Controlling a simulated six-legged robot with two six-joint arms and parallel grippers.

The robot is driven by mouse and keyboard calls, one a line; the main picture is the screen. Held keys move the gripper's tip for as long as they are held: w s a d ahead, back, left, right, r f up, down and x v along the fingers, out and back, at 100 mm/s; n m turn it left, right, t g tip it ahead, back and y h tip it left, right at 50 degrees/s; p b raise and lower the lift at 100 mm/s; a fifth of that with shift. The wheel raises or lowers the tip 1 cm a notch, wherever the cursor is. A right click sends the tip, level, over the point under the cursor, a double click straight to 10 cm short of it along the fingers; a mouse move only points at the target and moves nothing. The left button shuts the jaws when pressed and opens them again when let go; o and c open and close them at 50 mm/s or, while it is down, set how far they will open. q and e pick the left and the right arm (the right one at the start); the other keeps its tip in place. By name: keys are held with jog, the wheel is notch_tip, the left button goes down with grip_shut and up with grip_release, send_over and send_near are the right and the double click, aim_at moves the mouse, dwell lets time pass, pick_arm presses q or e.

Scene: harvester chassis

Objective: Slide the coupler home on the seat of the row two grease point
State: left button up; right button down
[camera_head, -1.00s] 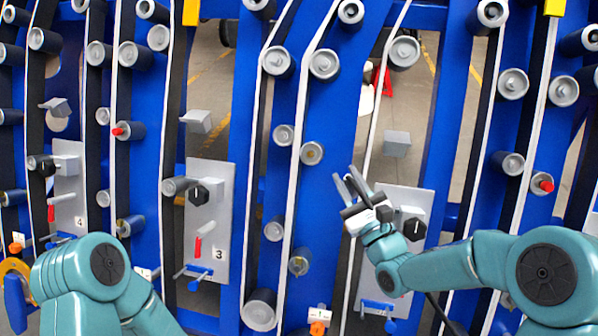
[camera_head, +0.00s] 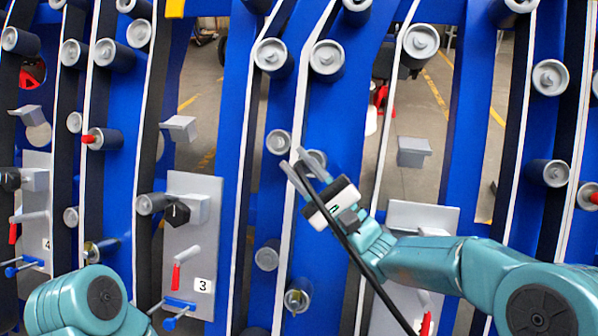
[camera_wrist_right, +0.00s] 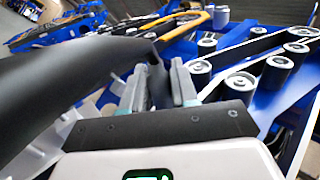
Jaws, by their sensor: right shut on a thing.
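My right gripper (camera_head: 300,168) is shut on a dark piece, apparently the coupler on the black hose (camera_head: 372,278); the jaws largely hide it. The wrist view shows the dark piece (camera_wrist_right: 157,82) between the two grey fingers. I cannot tell which fitting is the row two grease point.
Blue uprights with belts and rollers fill the view. A grey panel marked 3 (camera_head: 190,240) stands left of centre, with a black knob and red handle. Another grey panel (camera_head: 425,215) is partly behind my right arm. The hose hangs down to the lower right.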

aim_at(309, 172)
jog(key=shift+s+a+r+n+g+y, duration=0.15)
jog(key=shift+a+n+g+y, duration=0.05)
jog(key=shift+n+g+y, duration=0.1)
jog(key=shift+w+d+f+b, duration=0.15)
jog(key=shift+w+f, duration=0.3)
jog(key=shift+w, duration=0.3)
jog(key=shift+w+d+f+b, duration=0.15)
jog(key=shift+w+f, duration=0.25)
jog(key=shift+w, duration=0.3)
jog(key=shift+w+d+f+b, duration=0.15)
jog(key=shift+w+f, duration=0.3)
jog(key=shift+w, duration=0.3)
jog(key=shift+w+d+f, duration=0.2)
jog(key=shift+w+f, duration=0.35)
jog(key=shift+w, duration=0.35)
jog(key=shift+s+a+r+p, duration=0.2)
jog(key=shift+s+r, duration=0.35)
jog(key=shift+s, duration=0.35)
jog(key=shift+s+a+r+p, duration=0.15)
jog(key=shift+s+r, duration=0.35)
jog(key=shift+s, duration=0.4)
jog(key=shift+w, duration=0.1)
jog(key=shift+w+d+f, duration=0.15)
jog(key=shift+w+f, duration=0.3)
jog(key=shift+w, duration=0.25)
jog(key=shift+w+f, duration=0.1)
jog(key=shift+w, duration=0.05)
jog(key=shift+w+d+f, duration=0.1)
jog(key=shift+w+f, duration=0.05)
jog(key=shift+w, duration=0.1)
